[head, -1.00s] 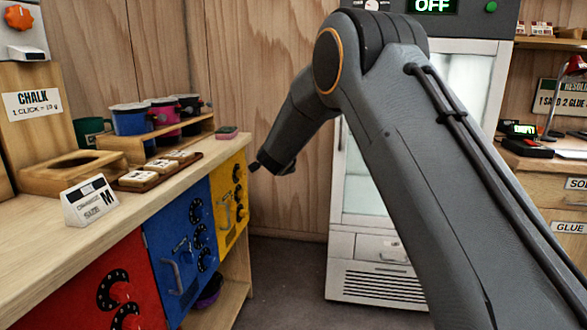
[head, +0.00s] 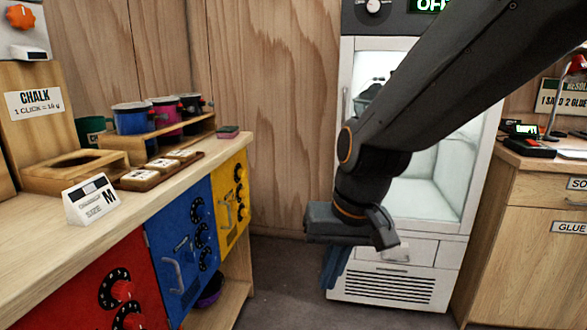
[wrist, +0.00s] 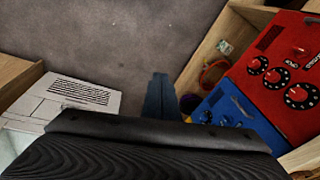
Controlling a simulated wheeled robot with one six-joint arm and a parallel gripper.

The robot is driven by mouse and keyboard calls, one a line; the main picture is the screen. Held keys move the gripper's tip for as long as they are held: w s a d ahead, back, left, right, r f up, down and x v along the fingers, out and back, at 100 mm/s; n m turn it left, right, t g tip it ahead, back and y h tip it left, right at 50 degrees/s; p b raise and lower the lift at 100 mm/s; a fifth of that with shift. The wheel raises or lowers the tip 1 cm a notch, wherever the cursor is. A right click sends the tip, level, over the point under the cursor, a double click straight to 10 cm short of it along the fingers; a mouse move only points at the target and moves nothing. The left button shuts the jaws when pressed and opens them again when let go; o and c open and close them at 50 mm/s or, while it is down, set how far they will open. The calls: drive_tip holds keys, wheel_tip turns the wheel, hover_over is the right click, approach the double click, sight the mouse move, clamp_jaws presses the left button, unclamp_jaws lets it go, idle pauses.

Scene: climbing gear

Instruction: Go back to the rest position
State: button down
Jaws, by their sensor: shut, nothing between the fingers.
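My gripper (head: 335,268) hangs from my folded arm in the head view, in front of the white glass-doored cabinet (head: 422,255). Its blue-grey fingers point down and are together with nothing held. In the wrist view my gripper (wrist: 160,92) shows as a narrow blue shape over bare grey floor. It touches nothing.
The wooden counter (head: 40,245) at left has red (head: 120,290), blue (head: 185,240) and yellow (head: 230,200) dial doors below. Cups (head: 130,118), tiles and a size card (head: 90,200) stand on it. A drawer desk (head: 540,205) stands at right. The floor (head: 280,270) between is clear.

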drive_tip(key=s+d+f+n+g+h, duration=0.15)
drive_tip(key=s+d, duration=0.25)
drive_tip(key=s, duration=0.4)
drive_tip(key=s+d+r+m+p, duration=0.1)
drive_tip(key=d+r+p, duration=0.7)
drive_tip(key=p, duration=0.8)
drive_tip(key=shift+d+r+m, duration=0.3)
drive_tip(key=shift+d+m, duration=0.15)
drive_tip(key=shift+m, duration=0.3)
drive_tip(key=shift+s, duration=0.1)
